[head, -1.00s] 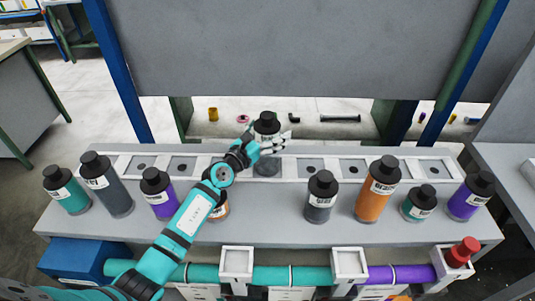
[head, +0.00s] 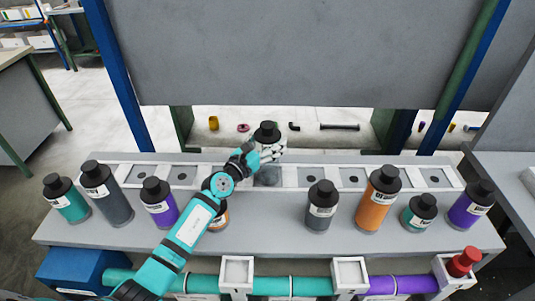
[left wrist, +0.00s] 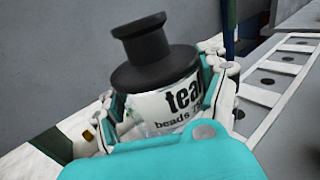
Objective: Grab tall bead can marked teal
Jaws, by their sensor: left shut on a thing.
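My left gripper (head: 268,154) is shut around a can with a black stepped cap (head: 267,133). In the left wrist view the held can (left wrist: 165,105) has a white label reading "teal" and "beads", and it looks tilted there. The fingers (left wrist: 215,85) close on its sides below the cap. In the head view the fingers cover most of its label, and a grey lower part shows below them at the slotted rail (head: 320,178). I cannot tell if its base touches the rail. My right gripper is not in view.
Left on the bench stand a teal can (head: 70,203), tall grey can (head: 110,200) and purple can (head: 160,208). An orange can (head: 220,218) is partly behind my arm. Right stand grey (head: 320,212), tall orange (head: 376,207), short teal (head: 418,216) and purple (head: 468,208) cans.

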